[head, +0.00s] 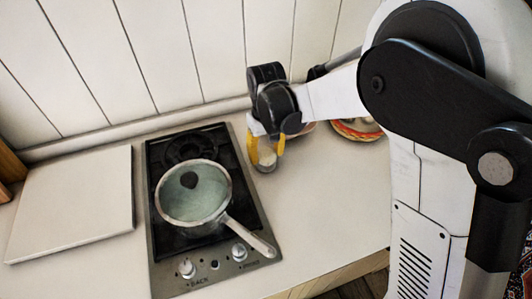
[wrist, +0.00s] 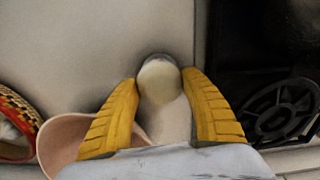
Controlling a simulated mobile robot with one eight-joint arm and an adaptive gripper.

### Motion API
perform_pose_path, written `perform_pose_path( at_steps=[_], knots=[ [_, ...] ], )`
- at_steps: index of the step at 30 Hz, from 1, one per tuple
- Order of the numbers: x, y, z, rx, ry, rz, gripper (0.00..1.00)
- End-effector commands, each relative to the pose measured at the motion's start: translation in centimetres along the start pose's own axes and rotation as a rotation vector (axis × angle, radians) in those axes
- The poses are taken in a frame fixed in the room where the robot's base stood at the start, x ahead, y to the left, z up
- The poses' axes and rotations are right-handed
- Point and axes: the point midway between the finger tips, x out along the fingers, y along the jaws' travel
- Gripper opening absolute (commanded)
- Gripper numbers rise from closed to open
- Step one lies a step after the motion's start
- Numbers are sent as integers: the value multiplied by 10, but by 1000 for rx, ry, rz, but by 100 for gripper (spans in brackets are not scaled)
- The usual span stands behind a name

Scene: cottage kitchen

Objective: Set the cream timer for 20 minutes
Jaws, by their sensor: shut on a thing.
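The cream timer (head: 267,158) stands on the countertop just right of the stove. In the wrist view its round cream top (wrist: 160,80) shows between the fingertips, with a darker rim at its far edge. My gripper (head: 266,150) points down with its yellow fingers on either side of the timer. It is shut on the timer, as the wrist view of the fingers (wrist: 164,84) also shows. I cannot make out any dial marks or a pointer.
A black stove (head: 165,243) with a lidded pot (head: 193,192) is left of the timer. A pale board (head: 75,205) lies further left. A pinkish bowl (wrist: 66,140) and a red patterned basket (wrist: 17,106) are close by. The front right counter is clear.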

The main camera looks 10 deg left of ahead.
Motion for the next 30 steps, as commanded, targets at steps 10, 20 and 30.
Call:
perform_pose_path(
  at_steps=[10, 20, 30],
  knots=[
    [0, 0, 0, -1, 0, 0, 77],
    [-10, 0, 0, -2, 0, 0, 77],
    [-83, 0, 0, -1, 0, 0, 77]
  ],
)
